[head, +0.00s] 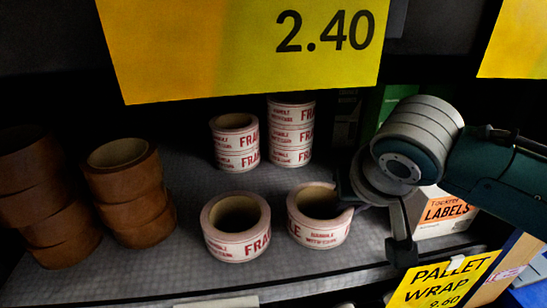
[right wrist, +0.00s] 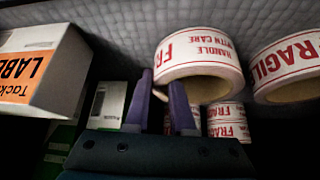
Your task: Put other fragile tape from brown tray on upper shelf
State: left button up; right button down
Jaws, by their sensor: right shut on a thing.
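A white fragile tape roll with red print (head: 318,232) is at the front of the upper shelf (head: 200,283), upright with its hole facing up. My right gripper (head: 347,192) is shut on its right wall. In the right wrist view the purple fingers (right wrist: 163,92) pinch the wall of this roll (right wrist: 200,47). The roll seems to rest on the shelf, but its underside is hidden. Another fragile tape roll (head: 235,245) stands just left of it, also in the right wrist view (right wrist: 290,62). My left gripper and the brown tray are not in view.
Two stacks of fragile tape (head: 236,160) (head: 291,157) stand behind. Brown tape stacks (head: 135,222) are on the left. A labels box (head: 440,213) is right, near my right arm. A yellow 2.40 price sign (head: 240,50) hangs above.

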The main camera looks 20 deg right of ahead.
jog(key=c, duration=1.2)
grip_release()
jog(key=shift+f, duration=0.1)
jog(key=shift+c, duration=0.2)
jog(key=o, duration=0.5)
jog(key=shift+s+a+r, duration=0.1)
jog(key=shift+s+r, duration=0.1)
jog(key=shift+r, duration=0.4)
jog(key=p+v, duration=0.1)
jog(key=v, duration=0.9)
jog(key=s+a+f+n+y, duration=0.1)
jog(key=s+f+n, duration=0.1)
jog(key=s, duration=0.3)
jog(key=s+a+f+n+g+y, duration=0.1)
jog(key=s+a+n, duration=0.1)
jog(key=s, duration=0.3)
jog(key=s+a+f+n+g, duration=0.1)
jog(key=s+f+n, duration=0.1)
jog(key=s, duration=0.4)
jog(key=shift+a+f+n+y, duration=0.3)
jog(key=shift+f+y, duration=0.05)
jog(key=shift+y, duration=0.05)
